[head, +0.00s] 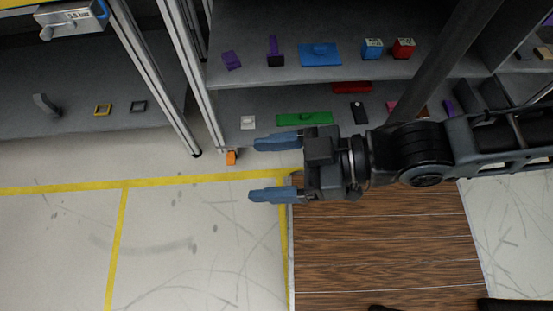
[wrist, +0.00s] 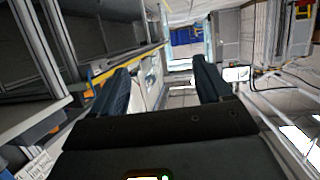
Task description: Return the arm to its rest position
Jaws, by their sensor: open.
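My gripper (head: 262,169) reaches in from the right in the head view, with its two blue fingers apart and nothing between them. My arm (head: 430,150) extends level across the front of the shelf unit, above the floor. In the wrist view my gripper (wrist: 163,85) shows both fingers spread, with open floor and the far room between them. The fingers touch nothing that I can see.
A grey shelf (head: 290,73) holds several small coloured parts, including a blue part (head: 320,54) and a red block (head: 403,48). A green part (head: 304,118) lies on the lower shelf. An orange block (head: 231,158) is by the shelf foot. Floor at left is clear.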

